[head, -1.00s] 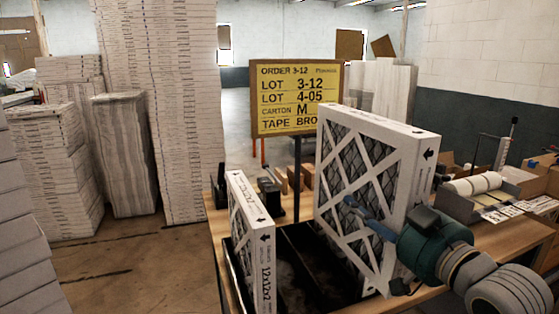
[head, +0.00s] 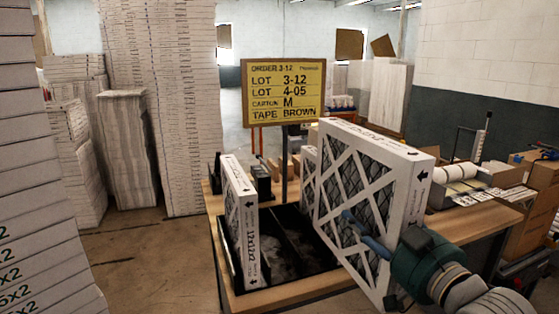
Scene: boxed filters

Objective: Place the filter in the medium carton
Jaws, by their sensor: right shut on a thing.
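A large white-framed filter (head: 355,165) with a grey pleated face and crossed white strips stands upright in front of the table's right part. My right gripper (head: 368,238) is shut on its face side near the lower part, with blue fingers against the strips. The fingertips are partly hidden. A thinner filter marked 12x12x2 (head: 241,222) stands in the left of a black divided rack (head: 285,285). Another white filter edge (head: 308,172) shows behind the held one. I cannot tell which carton is the medium one. My left gripper is not in view.
A yellow order sign (head: 283,90) reads carton M, tape brown. Brown cartons (head: 540,195) stand at the right, beside a tape dispenser (head: 465,183) on the wooden table (head: 480,222). Tall filter stacks (head: 165,110) fill the left. The rack's middle looks empty.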

